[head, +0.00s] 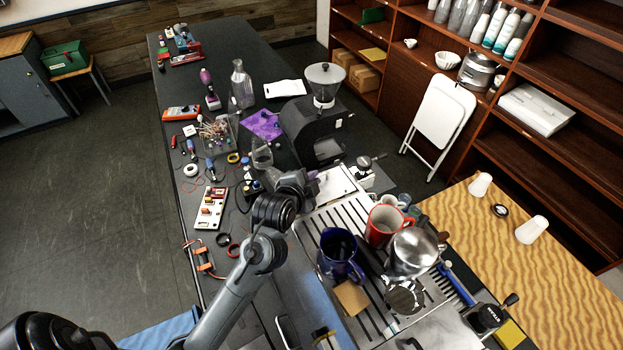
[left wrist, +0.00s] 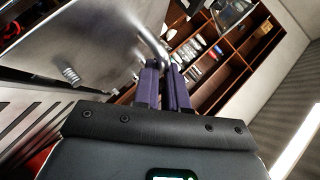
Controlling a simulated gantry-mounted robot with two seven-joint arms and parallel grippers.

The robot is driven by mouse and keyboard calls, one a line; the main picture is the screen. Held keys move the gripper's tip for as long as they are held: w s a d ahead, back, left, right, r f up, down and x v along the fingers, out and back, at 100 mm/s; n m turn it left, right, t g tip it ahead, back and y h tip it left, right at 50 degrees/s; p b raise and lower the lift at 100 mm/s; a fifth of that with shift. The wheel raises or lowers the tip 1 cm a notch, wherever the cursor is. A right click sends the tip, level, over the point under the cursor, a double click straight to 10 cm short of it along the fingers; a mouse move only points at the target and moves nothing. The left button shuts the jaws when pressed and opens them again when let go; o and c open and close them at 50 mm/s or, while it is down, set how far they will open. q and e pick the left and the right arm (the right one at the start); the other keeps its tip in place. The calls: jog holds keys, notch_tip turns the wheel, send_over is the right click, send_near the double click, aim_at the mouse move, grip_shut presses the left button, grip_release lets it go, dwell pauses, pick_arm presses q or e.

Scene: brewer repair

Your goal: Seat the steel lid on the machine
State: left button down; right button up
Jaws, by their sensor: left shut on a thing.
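The steel lid (head: 338,186) is a pale, flat metal plate near the far end of the machine's slatted top (head: 318,232) in the head view. In the left wrist view the lid (left wrist: 95,40) fills the upper left, tilted in the picture, with a curved metal handle at its edge. My left gripper (head: 314,178) is beside the lid's left edge. Its purple fingers are shut on the handle in the left wrist view (left wrist: 163,72). Whether the lid touches the machine is unclear. My right gripper is not in view.
A blue pitcher (head: 341,256), red mug (head: 384,226) and steel pitcher (head: 411,252) stand on the machine top. A black grinder (head: 308,130) stands just beyond the lid. Tools and small parts clutter the dark bench at left. The wooden table (head: 500,240) has clear room.

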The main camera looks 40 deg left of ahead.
pick_arm(q)
jog(key=c, duration=1.1)
grip_release()
